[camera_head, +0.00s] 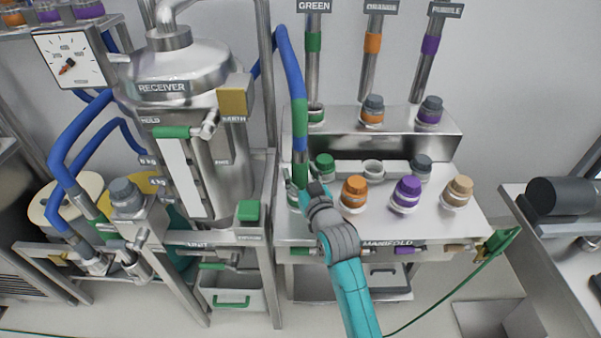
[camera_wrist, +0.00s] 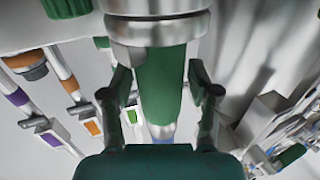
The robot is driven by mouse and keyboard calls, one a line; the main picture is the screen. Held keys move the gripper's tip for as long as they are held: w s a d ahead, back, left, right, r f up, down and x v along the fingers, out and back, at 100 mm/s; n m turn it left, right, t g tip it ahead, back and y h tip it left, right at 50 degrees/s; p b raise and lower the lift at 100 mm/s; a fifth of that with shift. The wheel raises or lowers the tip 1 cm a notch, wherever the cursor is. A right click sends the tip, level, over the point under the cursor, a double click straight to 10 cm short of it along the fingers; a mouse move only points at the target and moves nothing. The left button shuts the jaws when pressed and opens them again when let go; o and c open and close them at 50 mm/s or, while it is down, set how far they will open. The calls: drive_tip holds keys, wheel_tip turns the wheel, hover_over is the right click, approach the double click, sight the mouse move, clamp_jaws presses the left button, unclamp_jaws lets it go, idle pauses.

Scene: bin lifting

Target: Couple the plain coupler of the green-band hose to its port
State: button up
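The green-band hose (camera_head: 299,111) is blue and hangs almost straight down at the manifold's left end. Its lower end is at the front-left green port (camera_head: 292,197), partly hidden by my gripper. My gripper (camera_head: 312,188) is at this lower end. In the wrist view, my gripper (camera_wrist: 159,72) has a finger on each side of the hose's green part (camera_wrist: 163,85), seemingly closed against it. The metal coupler (camera_wrist: 158,28) lies at the top of that view, in line with the hose. I cannot tell whether it is seated on the port.
The manifold (camera_head: 465,228) carries an orange cap (camera_head: 354,190), a purple cap (camera_head: 406,191) and a tan cap (camera_head: 459,188) to the right. A green cap (camera_head: 325,166) stands just behind my gripper. The receiver vessel (camera_head: 180,75) stands left; a dark cylinder (camera_head: 562,196) lies right.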

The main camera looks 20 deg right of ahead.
idle(0.3)
drive_tip(key=s, duration=1.2)
drive_tip(key=shift+d, duration=0.2)
drive_tip(key=s+f+g, duration=0.1)
drive_tip(key=s+f, duration=0.4)
drive_tip(key=s, duration=0.6)
drive_tip(key=s+f+g, duration=0.1)
drive_tip(key=s+f, duration=0.5)
drive_tip(key=s, duration=0.4)
drive_tip(key=s+r+g, duration=0.1)
drive_tip(key=s+r, duration=0.1)
drive_tip(key=s, duration=1.8)
drive_tip(key=shift+s+a+h, duration=0.15)
drive_tip(key=shift+a+h, duration=0.05)
drive_tip(key=shift+h, duration=0.1)
